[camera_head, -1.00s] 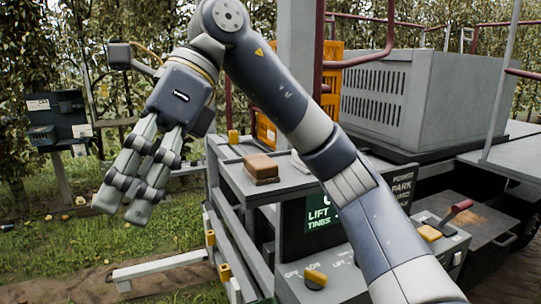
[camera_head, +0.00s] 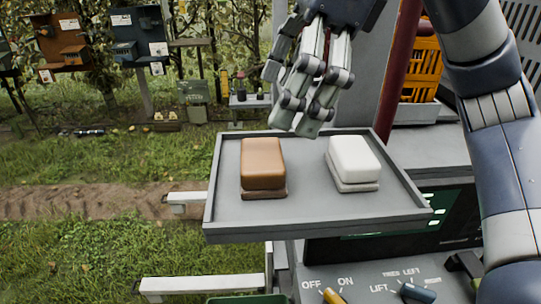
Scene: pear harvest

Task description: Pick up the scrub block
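Two blocks lie apart on a grey tray (camera_head: 225,225). A brown block (camera_head: 263,163) with a darker base is on the left. A white block (camera_head: 354,158) with a greyish base is on the right. I cannot tell from looks alone which is the scrub block. My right gripper (camera_head: 298,118), on the arm coming in from the right, hangs above the tray's back edge, between the blocks in the picture. Its grey fingers point down, extended and slightly apart, with nothing between them. It does not appear to touch either block. My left gripper is not in view.
An orange crate (camera_head: 423,70) stands behind at right, near a dark red post (camera_head: 398,70). Grass and a dirt track lie left. Boxes on posts stand further back.

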